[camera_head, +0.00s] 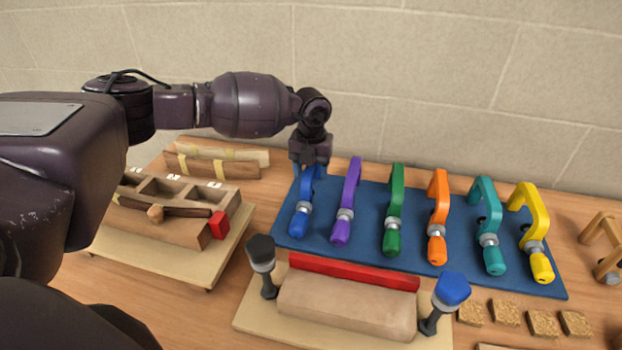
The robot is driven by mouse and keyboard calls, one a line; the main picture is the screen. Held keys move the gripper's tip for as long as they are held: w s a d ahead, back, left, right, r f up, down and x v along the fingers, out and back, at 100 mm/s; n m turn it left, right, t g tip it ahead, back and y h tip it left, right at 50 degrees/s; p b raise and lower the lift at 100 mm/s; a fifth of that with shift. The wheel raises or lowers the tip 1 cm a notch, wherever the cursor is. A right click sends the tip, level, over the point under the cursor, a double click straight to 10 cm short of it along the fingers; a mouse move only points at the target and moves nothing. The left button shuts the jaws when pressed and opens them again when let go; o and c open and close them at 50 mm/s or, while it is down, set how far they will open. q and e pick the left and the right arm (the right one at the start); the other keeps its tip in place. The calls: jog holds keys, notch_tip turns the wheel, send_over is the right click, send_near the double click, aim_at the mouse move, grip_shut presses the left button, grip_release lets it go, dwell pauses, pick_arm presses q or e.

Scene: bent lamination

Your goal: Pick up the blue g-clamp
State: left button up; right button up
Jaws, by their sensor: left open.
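The blue g-clamp (302,209) lies at the left end of a row of coloured clamps on a dark blue mat (372,220). Its handle points toward the front of the table. My left gripper (311,168) points down over the far end of the blue clamp, by its frame. The jaws are open, and the fingers are partly hidden, so I cannot tell whether they touch the clamp. My right gripper is not in view.
Purple (347,200), green (394,210), orange (438,215), teal (488,225) and yellow (531,230) clamps lie to the right. A wooden form (345,301) with two upright clamps stands in front. A wall closes the back.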

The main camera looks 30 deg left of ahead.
pick_arm(q)
jog(key=shift+f, duration=0.1)
dwell(0.3)
jog(key=c, duration=0.9)
jog(key=shift+c, duration=0.2)
notch_tip(320, 180, up, 26)
jog(key=p, duration=0.5)
jog(key=shift+r, duration=0.25)
